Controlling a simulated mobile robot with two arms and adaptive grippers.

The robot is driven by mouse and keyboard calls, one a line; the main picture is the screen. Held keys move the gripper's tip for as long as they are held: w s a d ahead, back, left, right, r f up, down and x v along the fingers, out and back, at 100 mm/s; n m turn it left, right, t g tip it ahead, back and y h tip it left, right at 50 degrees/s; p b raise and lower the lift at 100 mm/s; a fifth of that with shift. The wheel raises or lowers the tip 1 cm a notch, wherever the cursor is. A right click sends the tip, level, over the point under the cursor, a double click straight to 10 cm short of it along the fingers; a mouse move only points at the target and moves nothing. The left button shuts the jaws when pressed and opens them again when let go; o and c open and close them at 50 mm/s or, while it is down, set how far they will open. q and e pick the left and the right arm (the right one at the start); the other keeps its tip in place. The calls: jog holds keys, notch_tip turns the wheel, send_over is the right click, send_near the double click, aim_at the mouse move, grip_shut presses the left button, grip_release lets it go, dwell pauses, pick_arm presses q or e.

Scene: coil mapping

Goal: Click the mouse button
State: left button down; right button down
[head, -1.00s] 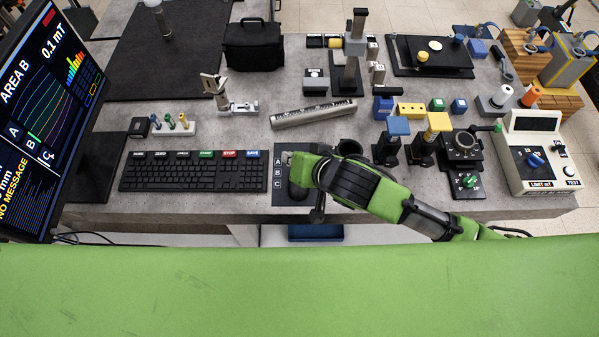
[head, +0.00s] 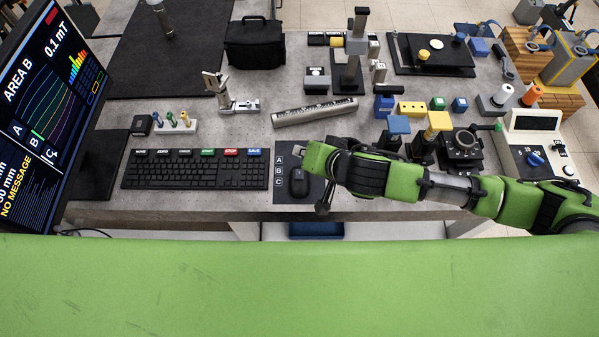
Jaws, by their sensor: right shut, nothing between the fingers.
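A dark computer mouse (head: 298,184) lies on a black pad (head: 284,152) marked A, B and C, to the right of the keyboard. Its lower part is in plain view, while my green right wrist hangs over the area above and right of it. My right gripper (head: 322,208) points down just right of the mouse, near the table's front edge. It is shut and empty, and appears apart from the mouse. My left gripper is not in view.
A monitor (head: 45,110) at the left reads AREA B and NO MESSAGE. A black keyboard (head: 195,173) lies left of the pad. A steel ruler-like bar (head: 315,111) lies behind it. Several blocks and instruments crowd the right side.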

jog(key=b, duration=0.7)
send_over(301, 176)
notch_tip(301, 176, down, 7)
jog(key=shift+d+f, duration=0.1)
jog(key=shift+f, duration=0.7)
jog(key=shift+f, duration=0.1)
jog(key=shift+f, duration=0.3)
jog(key=shift+f+b, duration=0.4)
dwell(0.8)
jog(key=shift+r, duration=0.1)
jog(key=shift+r+p, duration=0.75)
jog(key=shift+p, duration=0.2)
jog(key=shift+r, duration=0.1)
